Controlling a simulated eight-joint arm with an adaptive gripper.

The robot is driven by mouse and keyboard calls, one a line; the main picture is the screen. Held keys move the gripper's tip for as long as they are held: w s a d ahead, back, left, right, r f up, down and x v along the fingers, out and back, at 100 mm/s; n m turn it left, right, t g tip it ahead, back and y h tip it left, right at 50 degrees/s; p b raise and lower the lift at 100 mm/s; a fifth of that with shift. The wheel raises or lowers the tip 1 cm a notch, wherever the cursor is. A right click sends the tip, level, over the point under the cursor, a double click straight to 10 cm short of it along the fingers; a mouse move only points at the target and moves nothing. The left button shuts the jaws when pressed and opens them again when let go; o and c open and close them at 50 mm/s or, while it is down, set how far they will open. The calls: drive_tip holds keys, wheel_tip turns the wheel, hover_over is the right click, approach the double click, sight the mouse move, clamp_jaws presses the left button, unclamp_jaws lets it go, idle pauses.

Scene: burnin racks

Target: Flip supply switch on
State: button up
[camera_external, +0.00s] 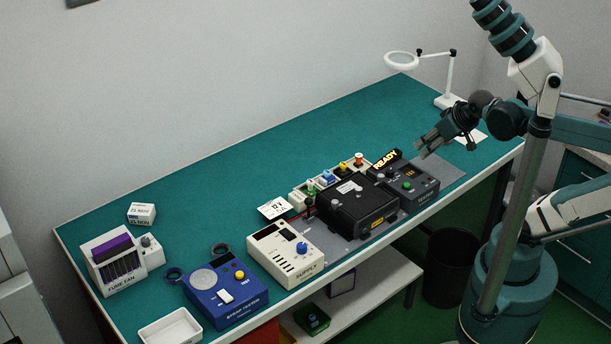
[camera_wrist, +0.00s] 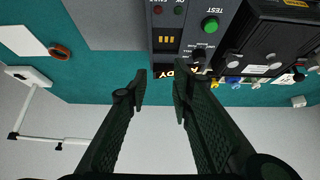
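The supply (camera_external: 286,254) is a cream box labelled SUPPLY with a blue knob (camera_external: 302,248), near the front edge of the table. Its switch is too small to make out in the external view. I cannot find the supply in the wrist view. My gripper (camera_external: 422,148) is at the right part of the table, above and beyond the dark READY tester, well apart from the supply. In the wrist view my gripper (camera_wrist: 158,84) has its two dark fingers spread with nothing between them.
A black box (camera_external: 357,208) and the READY tester (camera_external: 408,186) stand right of the supply. A blue strap tester (camera_external: 224,292) stands left of it. A fume fan (camera_external: 121,260), a white tray (camera_external: 170,328) and a lamp (camera_external: 402,61) are farther off. The back table is clear.

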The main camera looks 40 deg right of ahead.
drive_tip(key=shift+w+a+r, duration=0.15)
drive_tip(key=shift+a+r, duration=0.05)
drive_tip(key=shift+a, duration=0.05)
clamp_jaws()
drive_tip(key=w+a+r+n+g+y+p, duration=0.15)
drive_tip(key=w+a+r+n+p, duration=0.3)
drive_tip(key=a, duration=0.75)
drive_tip(key=w+a+r+n+g+p, duration=0.35)
drive_tip(key=w+a+n+p, duration=0.2)
drive_tip(key=a, duration=0.65)
drive_tip(key=s+a+f+n+g+p, duration=0.1)
drive_tip(key=a+n+p, duration=0.3)
drive_tip(key=a, duration=1)
drive_tip(key=s+a+f+n+g+h+p, duration=0.1)
drive_tip(key=a+n+p, duration=0.3)
drive_tip(key=a, duration=0.9)
drive_tip(key=shift+s+a+f+g+p, duration=0.4)
drive_tip(key=shift+s+f+g+p, duration=0.1)
drive_tip(key=shift+s+g, duration=0.2)
drive_tip(key=shift+w+h, duration=0.1)
drive_tip(key=shift+h, duration=0.15)
